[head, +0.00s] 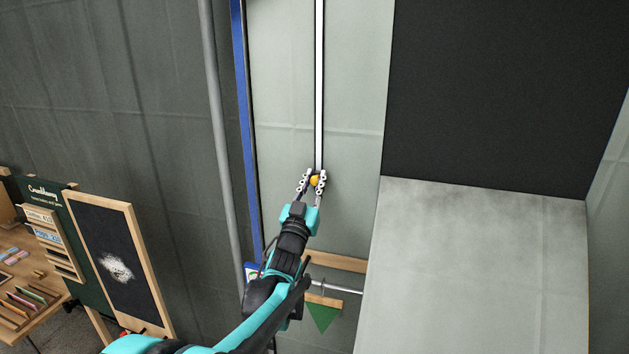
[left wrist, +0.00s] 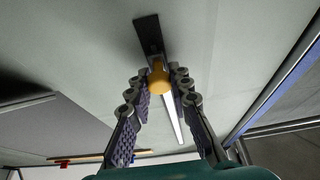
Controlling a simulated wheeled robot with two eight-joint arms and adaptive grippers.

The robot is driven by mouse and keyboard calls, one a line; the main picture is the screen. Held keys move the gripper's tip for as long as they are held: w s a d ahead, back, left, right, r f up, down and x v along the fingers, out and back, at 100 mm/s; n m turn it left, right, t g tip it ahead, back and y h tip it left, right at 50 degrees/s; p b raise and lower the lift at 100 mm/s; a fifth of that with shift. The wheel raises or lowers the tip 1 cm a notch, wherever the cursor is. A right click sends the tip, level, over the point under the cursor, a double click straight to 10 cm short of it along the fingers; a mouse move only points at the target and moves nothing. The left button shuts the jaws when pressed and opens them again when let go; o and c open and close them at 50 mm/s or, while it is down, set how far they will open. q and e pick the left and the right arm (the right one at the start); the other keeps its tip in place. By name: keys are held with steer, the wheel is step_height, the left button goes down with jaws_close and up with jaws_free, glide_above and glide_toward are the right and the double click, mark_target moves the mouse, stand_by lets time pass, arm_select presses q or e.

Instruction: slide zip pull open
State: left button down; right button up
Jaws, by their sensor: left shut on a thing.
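The zip pull is an orange-yellow knob (head: 314,181) on the white vertical zip track (head: 319,85) of a pale grey fabric wall. My left gripper (head: 313,182) is at the knob, with its two fingers on either side, shut on it. In the left wrist view the knob (left wrist: 159,80) sits between the fingertips (left wrist: 160,84), and a dark strip (left wrist: 147,32) lies beyond it along the line of the track. The white track (left wrist: 172,115) also runs between the fingers there. My right gripper is not in view.
A blue-edged post (head: 241,110) and a grey pole (head: 221,150) stand left of the track. A framed chalkboard (head: 112,258) and a table (head: 45,308) with goods are at lower left. A wooden bar (head: 335,261) and a green pennant (head: 322,316) are below the knob.

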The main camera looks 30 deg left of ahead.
arm_select(q)
steer(key=c, duration=1.4)
jaws_free()
steer(key=shift+o, duration=0.2)
steer(key=v, duration=1.2)
steer(key=s+d+f+g+h+b, duration=0.1)
steer(key=s+d+f+g+b, duration=0.2)
steer(key=f, duration=0.6)
steer(key=s+d+f+g+b, duration=0.2)
steer(key=d+f+g+b, duration=0.3)
steer(key=f, duration=0.5)
steer(key=s+d+f+m+g+h+b, duration=0.2)
steer(key=s+d+f+g+h, duration=0.2)
steer(key=s+d+f+g, duration=0.3)
steer(key=s+d+f, duration=0.4)
steer(key=s+f, duration=0.2)
steer(key=f, duration=0.1)
steer(key=shift+s+f+m, duration=0.2)
steer(key=shift+m, duration=0.1)
